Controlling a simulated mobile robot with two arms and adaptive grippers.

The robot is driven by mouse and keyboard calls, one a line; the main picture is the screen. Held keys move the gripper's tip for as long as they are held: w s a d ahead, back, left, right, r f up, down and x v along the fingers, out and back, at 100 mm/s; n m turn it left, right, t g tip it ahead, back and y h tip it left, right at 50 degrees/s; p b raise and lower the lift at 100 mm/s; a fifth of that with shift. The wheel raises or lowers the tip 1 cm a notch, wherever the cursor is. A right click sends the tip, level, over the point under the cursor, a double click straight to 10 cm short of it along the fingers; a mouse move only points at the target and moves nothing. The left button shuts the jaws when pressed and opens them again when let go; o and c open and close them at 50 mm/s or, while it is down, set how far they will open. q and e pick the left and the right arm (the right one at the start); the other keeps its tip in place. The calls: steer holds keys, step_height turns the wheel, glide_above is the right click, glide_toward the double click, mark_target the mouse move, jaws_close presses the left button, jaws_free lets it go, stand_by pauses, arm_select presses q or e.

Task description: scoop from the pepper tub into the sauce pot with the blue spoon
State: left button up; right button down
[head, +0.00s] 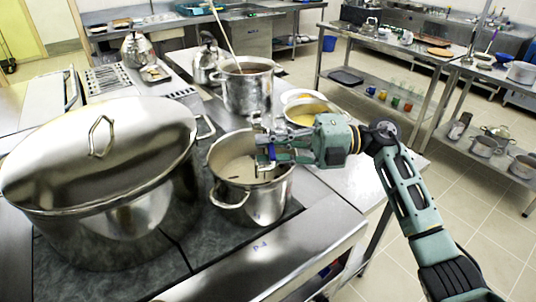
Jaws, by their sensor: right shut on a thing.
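My right gripper (266,147) is over the open steel pot with pale cream contents (235,167), at the pot's right side. The spoon's bowl end is hidden or too small to make out. A few small dark bits show in the pale contents. I cannot tell for sure which vessel is the sauce pot or the pepper tub. A pan with yellow contents (311,109) stands behind the gripper. My left gripper is not in view.
A large lidded stockpot (100,195) stands close on the left. Behind is a tall pot (248,93) with brownish contents and a long stick leaning out. A white bowl (297,95) and kettles (138,49) stand farther back. Open floor lies right of the counter.

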steer(key=shift+d+f+y+b, duration=0.15)
steer(key=shift+f+y+b, duration=0.1)
steer(key=shift+y+b, duration=0.8)
steer(key=shift+d+f+y+b, duration=0.1)
steer(key=shift+f+y+b, duration=0.3)
steer(key=shift+b, duration=1)
steer(key=shift+d+r+y+b, duration=0.1)
steer(key=shift+r+y+b, duration=0.2)
steer(key=shift+y+b, duration=0.5)
